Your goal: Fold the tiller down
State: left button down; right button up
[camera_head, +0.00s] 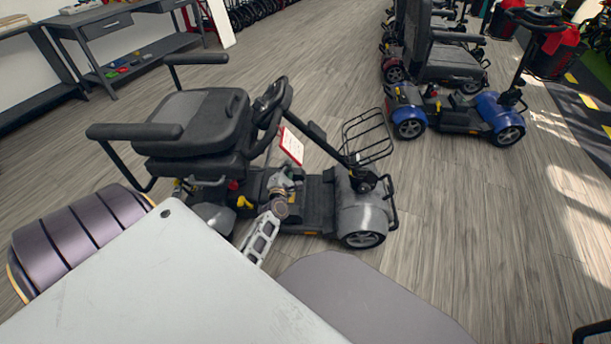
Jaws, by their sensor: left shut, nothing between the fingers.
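A grey mobility scooter (362,208) stands in front of me, its front end to the right. Its tiller (322,139) rises from the front end and leans back to the left. The looped handlebar (270,108) at its top is close to the front of the black seat (200,112). A red-and-white tag (291,146) hangs below the tiller. My left gripper (284,181) is shut and empty, over the deck between seat and front end, below the tag. Its fingertips are small and partly hard to make out. My right gripper does not show.
A wire basket (367,138) is on the tiller's front side. A blue scooter (460,112) stands behind to the right, with more scooters beyond. A grey workbench (110,28) is at the back left. The wood floor (470,220) at right is clear.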

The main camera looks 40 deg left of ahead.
pick_arm(q)
jog(key=s+d+f+m+g+h+p, duration=0.1)
jog(key=s+d+f+m+h+p, duration=0.2)
jog(key=d+f+m+p, duration=0.2)
jog(key=s+d+f+m+g+h+p, duration=0.2)
jog(key=s+d+f+m+h+p, duration=0.1)
jog(key=d+f+m+p, duration=0.3)
jog(key=shift+s+d+f+m, duration=0.15)
jog(key=shift+d+f+m, duration=0.15)
jog(key=shift+d+m, duration=0.95)
dwell(0.4)
jog(key=shift+d+n, duration=0.15)
jog(key=shift+n, duration=0.1)
jog(key=shift+d+r, duration=0.1)
